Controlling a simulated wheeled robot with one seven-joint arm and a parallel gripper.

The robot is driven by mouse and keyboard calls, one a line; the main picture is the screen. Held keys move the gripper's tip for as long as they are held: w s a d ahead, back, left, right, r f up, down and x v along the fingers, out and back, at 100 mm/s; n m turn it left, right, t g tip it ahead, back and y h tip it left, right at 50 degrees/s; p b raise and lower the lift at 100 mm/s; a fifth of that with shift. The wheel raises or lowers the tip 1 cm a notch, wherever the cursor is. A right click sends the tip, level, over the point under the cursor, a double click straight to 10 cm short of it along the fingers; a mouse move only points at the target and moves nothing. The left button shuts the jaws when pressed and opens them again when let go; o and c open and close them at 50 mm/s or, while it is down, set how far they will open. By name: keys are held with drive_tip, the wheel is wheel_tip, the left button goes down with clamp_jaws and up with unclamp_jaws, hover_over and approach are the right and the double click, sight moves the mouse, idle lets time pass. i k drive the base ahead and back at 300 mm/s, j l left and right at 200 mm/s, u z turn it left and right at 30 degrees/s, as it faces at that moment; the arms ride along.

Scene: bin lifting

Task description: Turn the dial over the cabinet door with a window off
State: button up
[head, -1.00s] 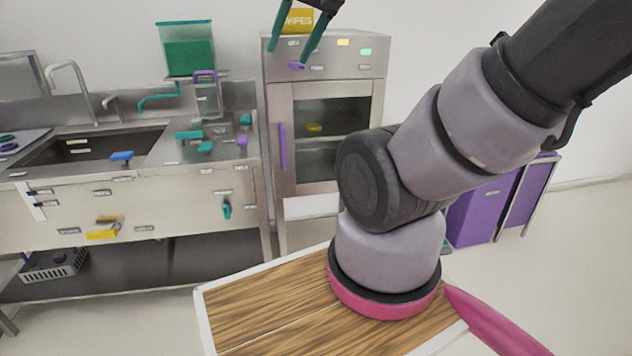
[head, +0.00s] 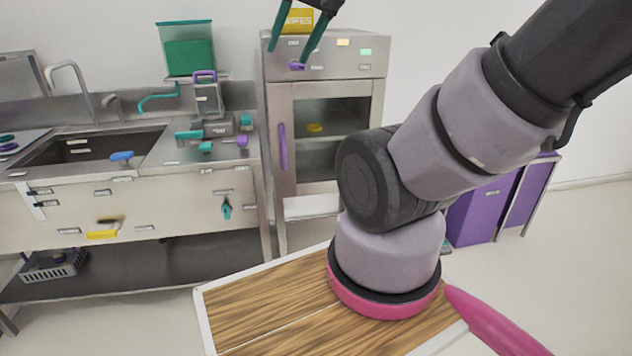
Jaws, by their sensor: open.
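The purple dial (head: 297,66) sits on the steel panel above the cabinet door with a window (head: 318,135). The dial looks small and slightly tilted; its exact setting cannot be read. My gripper (head: 288,56) has two green fingers spread apart, pointing down in front of the panel. Whether a finger touches the dial cannot be told. The gripper's upper part is cut off by the top edge.
A yellow wipes box (head: 298,18) stands on top of the cabinet. A purple vertical handle (head: 283,146) is on the door's left side. A counter with a sink (head: 90,148) and several small items is at left. A purple cabinet (head: 480,212) stands at right.

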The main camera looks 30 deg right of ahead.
sight(294, 65)
drive_tip(key=i+j+z, duration=0.15)
drive_tip(key=j+z, duration=0.15)
drive_tip(key=j, duration=0.45)
drive_tip(key=j+z, duration=0.3)
drive_tip(key=j, duration=0.45)
drive_tip(key=i, duration=0.05)
